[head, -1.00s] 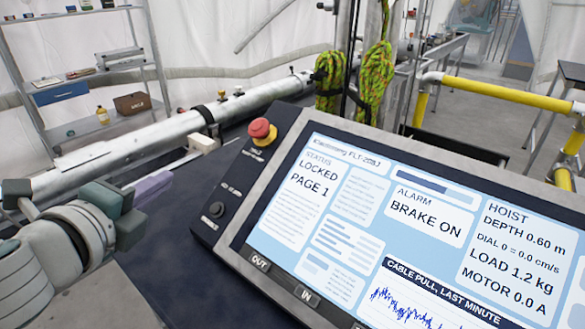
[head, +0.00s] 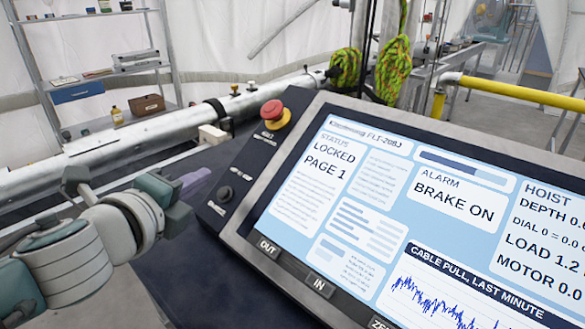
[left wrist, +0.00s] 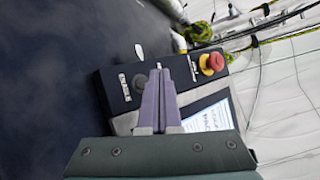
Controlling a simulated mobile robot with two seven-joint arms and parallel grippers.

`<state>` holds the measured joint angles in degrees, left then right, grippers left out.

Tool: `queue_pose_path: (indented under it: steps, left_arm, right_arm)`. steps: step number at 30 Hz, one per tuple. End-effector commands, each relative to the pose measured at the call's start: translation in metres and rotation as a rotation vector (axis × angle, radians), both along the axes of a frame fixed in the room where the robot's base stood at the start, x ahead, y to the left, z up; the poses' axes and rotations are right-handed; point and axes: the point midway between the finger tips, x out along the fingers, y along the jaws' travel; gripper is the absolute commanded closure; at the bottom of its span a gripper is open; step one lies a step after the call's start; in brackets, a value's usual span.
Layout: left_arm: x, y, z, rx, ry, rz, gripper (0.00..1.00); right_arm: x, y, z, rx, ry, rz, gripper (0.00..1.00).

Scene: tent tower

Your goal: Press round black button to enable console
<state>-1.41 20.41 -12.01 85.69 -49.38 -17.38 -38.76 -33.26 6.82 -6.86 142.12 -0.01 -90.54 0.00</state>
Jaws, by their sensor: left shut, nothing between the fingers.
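The round black button (head: 224,194) sits on the dark left strip of the console (head: 241,161), below a red mushroom knob (head: 275,113) with a yellow collar. The console screen (head: 387,205) reads "LOCKED PAGE 1" and "BRAKE ON". My left gripper (head: 203,177) is shut and empty, its purple fingers together, just left of the button. In the left wrist view the shut fingers (left wrist: 160,76) point over the strip, and the button (left wrist: 140,82) shows close beside the tips. Whether they touch it cannot be told. My right gripper is not in view.
A large pale pipe (head: 250,100) runs behind the console. Green-yellow rope coils (head: 392,72) hang behind it, with a yellow rail (head: 520,92) to the right. A shelf rack (head: 110,75) stands at back left.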

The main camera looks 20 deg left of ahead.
Motion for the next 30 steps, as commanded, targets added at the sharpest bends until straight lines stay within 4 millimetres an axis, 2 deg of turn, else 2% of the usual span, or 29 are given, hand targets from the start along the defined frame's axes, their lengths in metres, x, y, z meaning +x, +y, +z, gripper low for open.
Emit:
queue_pose_path:
  steps: [1,7,30]
  left_arm:
    - [0.004,-0.001,-0.01,-0.001,0.0,0.001,1.0]
    - [0.012,-0.004,-0.02,0.0,0.001,0.001,1.0]
    - [0.014,-0.005,-0.02,0.0,0.0,0.001,1.0]
  right_arm:
    - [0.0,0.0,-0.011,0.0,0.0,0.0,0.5]
    - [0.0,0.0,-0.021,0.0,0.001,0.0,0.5]
    - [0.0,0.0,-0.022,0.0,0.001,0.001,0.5]
